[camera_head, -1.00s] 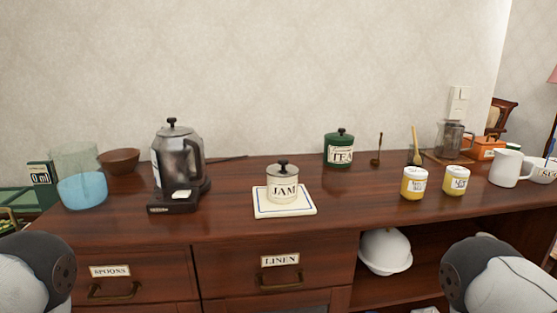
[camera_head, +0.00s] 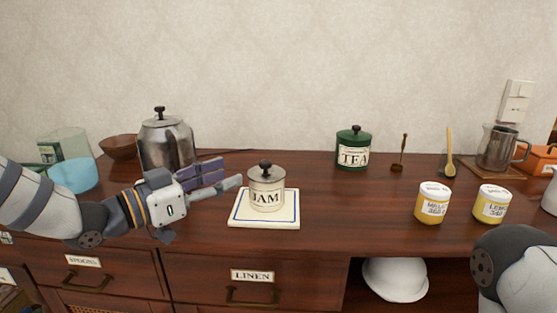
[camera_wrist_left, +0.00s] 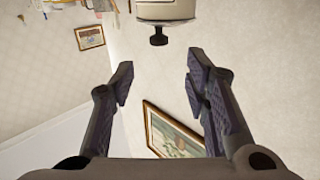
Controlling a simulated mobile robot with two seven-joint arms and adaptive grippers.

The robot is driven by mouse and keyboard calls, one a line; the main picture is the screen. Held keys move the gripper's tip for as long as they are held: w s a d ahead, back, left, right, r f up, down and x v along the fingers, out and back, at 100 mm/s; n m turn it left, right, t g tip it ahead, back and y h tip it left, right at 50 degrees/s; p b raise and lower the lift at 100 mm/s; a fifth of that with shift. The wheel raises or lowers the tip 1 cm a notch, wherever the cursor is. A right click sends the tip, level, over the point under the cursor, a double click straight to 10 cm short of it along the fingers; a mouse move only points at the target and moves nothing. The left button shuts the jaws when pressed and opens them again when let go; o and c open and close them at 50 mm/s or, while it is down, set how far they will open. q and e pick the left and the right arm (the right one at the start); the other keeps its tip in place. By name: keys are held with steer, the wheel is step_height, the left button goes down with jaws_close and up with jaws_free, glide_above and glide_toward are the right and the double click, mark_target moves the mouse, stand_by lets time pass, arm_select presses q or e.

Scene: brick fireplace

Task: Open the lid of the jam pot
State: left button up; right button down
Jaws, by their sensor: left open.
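The cream jam pot (camera_head: 266,194), labelled JAM, stands upright on a white board with a blue border (camera_head: 262,222). Its grey lid (camera_head: 266,173) with a dark knob (camera_head: 265,164) is on. My left gripper (camera_head: 231,174) is open and empty, just left of the pot at about lid height, fingers pointing right. In the left wrist view the pot (camera_wrist_left: 165,10) appears upside down at the top edge, its knob (camera_wrist_left: 158,38) lying between the lines of the two fingers, ahead of the tips. The gripper does not touch it. My right gripper is out of the picture; only its arm shows.
A steel kettle (camera_head: 167,140) stands behind my left arm. A green tea pot (camera_head: 353,150) is at the back right. Two yellow jars (camera_head: 432,203) (camera_head: 491,204) stand further right. The counter (camera_head: 345,212) right of the board is clear.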

mark_target(260, 166)
arm_select(q)
steer(key=x, duration=0.7)
steer(key=b+x, duration=0.1)
steer(key=x, duration=0.2)
steer(key=shift+w+d+f, duration=0.1)
steer(key=shift+d+f, duration=0.05)
steer(key=shift+f, duration=0.15)
steer(key=shift+w+d+r, duration=0.1)
steer(key=shift+w+d, duration=0.05)
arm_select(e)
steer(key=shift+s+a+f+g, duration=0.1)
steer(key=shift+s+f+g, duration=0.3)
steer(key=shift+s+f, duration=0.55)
arm_select(q)
steer(key=shift+c, duration=0.6)
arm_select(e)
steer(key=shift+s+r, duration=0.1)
arm_select(q)
jaws_close()
